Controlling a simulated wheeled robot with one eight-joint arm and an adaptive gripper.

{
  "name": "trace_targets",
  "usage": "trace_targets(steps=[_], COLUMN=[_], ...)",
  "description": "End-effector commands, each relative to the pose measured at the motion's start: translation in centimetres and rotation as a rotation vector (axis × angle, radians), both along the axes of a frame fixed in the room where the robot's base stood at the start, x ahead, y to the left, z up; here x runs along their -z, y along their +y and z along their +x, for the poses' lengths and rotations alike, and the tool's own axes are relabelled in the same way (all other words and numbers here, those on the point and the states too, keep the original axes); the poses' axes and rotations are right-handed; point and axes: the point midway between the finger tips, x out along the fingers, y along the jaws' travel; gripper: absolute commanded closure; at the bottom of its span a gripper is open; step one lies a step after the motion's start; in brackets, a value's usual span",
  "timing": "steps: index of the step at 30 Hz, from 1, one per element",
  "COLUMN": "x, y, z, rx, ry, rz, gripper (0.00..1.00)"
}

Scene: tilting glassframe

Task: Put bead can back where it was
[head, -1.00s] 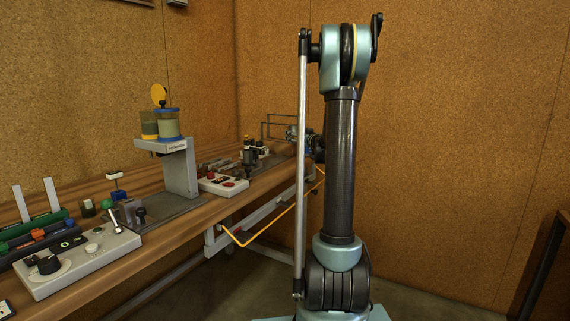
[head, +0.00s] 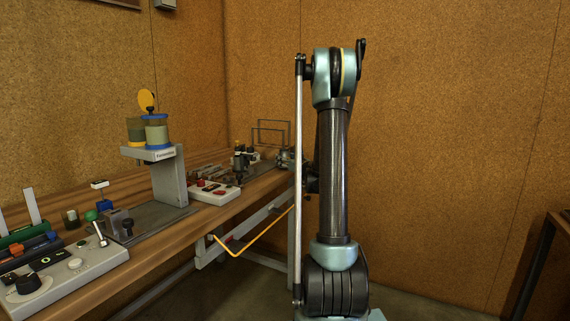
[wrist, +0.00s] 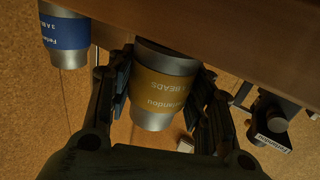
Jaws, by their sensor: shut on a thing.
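The bead can (wrist: 168,85) is a metal can with a yellow-brown label reading "BEADS", upside down in the wrist view. My gripper (wrist: 162,105) has its two black fingers closed on either side of this can. The can overlaps a brown wooden edge (wrist: 215,35) at the top of the wrist view; I cannot tell whether it touches it. In the head view my gripper end is mostly hidden behind my arm beside the far part of the bench, and the bead can cannot be made out there.
A second can with a blue label (wrist: 66,32) is left of the held can. A dark device with a white label (wrist: 272,140) is at right. The wooden bench (head: 150,240) carries a grey stand (head: 170,180), a control box (head: 213,192) and a wire frame (head: 272,130).

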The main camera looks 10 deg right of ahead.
Motion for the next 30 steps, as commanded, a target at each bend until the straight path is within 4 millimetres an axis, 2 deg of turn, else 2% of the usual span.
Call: trace_targets(steps=[12, 13, 15, 16, 27, 30], x=[0.61, 0.65, 0.62, 0.62, 0.48, 0.47], y=[-0.03, -0.03, -0.04, -0.04, -0.06, -0.4], z=[-0.01, -0.01, -0.02, -0.02, -0.02, -0.64], rx=[0.0, 0.0, 0.0, 0.0, 0.001, 0.002], ry=[0.0, 0.0, 0.0, 0.0, 0.0, 0.0], rz=[0.0, 0.0, 0.0, 0.0, 0.0, 0.0], gripper=[0.82, 0.51, 0.35, 0.33, 0.33, 0.33])
